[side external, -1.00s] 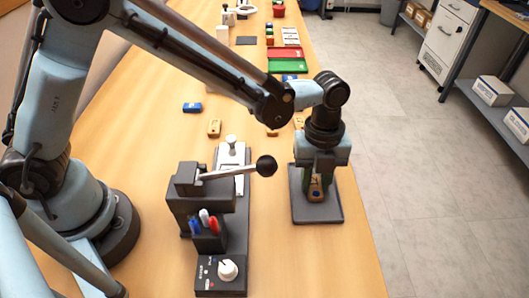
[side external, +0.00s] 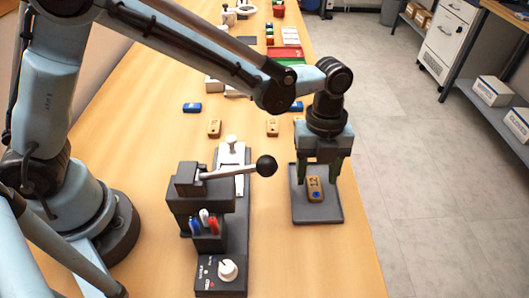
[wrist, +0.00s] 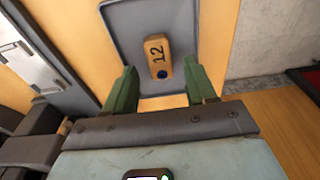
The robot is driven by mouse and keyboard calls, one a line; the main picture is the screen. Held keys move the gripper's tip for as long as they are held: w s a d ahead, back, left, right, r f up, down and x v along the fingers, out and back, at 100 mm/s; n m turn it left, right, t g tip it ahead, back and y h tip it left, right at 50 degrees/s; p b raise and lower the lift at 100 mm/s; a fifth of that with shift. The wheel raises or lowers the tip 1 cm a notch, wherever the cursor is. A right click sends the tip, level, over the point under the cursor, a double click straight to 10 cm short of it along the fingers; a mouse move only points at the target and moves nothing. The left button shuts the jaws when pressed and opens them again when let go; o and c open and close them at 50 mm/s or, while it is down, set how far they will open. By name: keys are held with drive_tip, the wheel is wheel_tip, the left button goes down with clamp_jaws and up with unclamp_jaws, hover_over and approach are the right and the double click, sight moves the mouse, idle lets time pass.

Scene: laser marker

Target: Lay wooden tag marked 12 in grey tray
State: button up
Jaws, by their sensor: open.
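The wooden tag marked 12 (side external: 315,189) lies in the grey tray (side external: 326,216), and its dark blue dot shows near one end. In the wrist view the tag (wrist: 157,52) reads 12 and lies flat on the floor of the tray (wrist: 203,22), clear of the rims. My gripper (side external: 323,172) is open and empty above the tray. In the wrist view its green fingers (wrist: 156,87) stand apart, one to each side of the tag's near end, with gaps between them and the tag.
The laser marker (side external: 202,190), with a black-knobbed lever (side external: 266,166) and pens, stands left of the tray. The tray is near the table's right edge.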

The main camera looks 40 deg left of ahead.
sight(313, 180)
wheel_tip(313, 180, up, 10)
drive_tip(key=a, duration=0.1)
drive_tip(key=s+a+n+t, duration=0.4)
drive_tip(key=a+n, duration=0.7)
drive_tip(key=n, duration=0.2)
drive_tip(key=s+a+n+t+y, duration=0.1)
drive_tip(key=s+a+n+t, duration=0.2)
drive_tip(key=a+n, duration=0.7)
drive_tip(key=shift+s+a+r+n+t, duration=0.4)
drive_tip(key=shift+n+t, duration=0.2)
drive_tip(key=shift+n, duration=1.4)
